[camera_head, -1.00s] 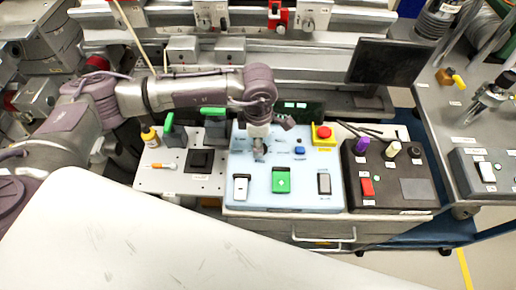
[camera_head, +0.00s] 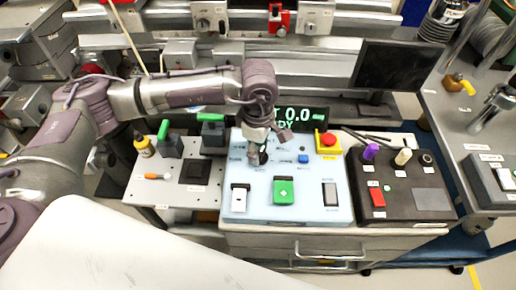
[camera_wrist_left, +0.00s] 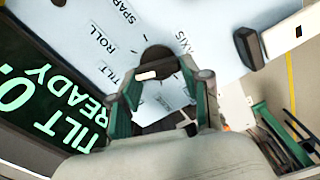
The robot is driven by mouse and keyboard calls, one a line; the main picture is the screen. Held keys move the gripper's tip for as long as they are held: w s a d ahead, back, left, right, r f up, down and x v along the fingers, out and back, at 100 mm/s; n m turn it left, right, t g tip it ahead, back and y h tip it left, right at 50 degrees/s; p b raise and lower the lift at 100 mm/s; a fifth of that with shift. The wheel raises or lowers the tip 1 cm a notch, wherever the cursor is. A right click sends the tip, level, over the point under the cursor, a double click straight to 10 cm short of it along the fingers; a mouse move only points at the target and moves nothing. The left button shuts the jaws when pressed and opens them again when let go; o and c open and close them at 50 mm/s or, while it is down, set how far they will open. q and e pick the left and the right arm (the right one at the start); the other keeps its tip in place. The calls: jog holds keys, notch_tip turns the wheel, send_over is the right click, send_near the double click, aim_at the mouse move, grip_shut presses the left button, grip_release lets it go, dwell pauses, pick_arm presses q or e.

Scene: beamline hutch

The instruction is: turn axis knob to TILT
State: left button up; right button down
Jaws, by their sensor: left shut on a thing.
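The axis knob is a dark round dial on the pale blue panel (camera_head: 305,211). In the left wrist view the dark knob (camera_wrist_left: 158,58) shows between my finger pads, with a white bar on it pointing left toward the printed TILT label (camera_wrist_left: 108,76). ROLL and SPARE labels are farther round. My left gripper (camera_head: 256,160) points down over the knob and is shut on it; the arm and fingers partly hide it in the head view. The display (camera_head: 299,119) behind reads "TILT 0." and "READY" in the left wrist view (camera_wrist_left: 50,100). My right gripper is not in view.
On the panel are a green button (camera_head: 284,190), a white rocker (camera_head: 240,198), a grey switch (camera_head: 330,194), a small blue button (camera_head: 303,159) and a red emergency stop (camera_head: 328,139). A black control box (camera_head: 405,205) stands right. Green-handled items (camera_head: 169,142) stand left.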

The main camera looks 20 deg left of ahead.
pick_arm(q)
jog(key=o, duration=1.2)
jog(key=shift+c, duration=0.2)
notch_tip(320, 180, up, 12)
jog(key=shift+d, duration=0.1)
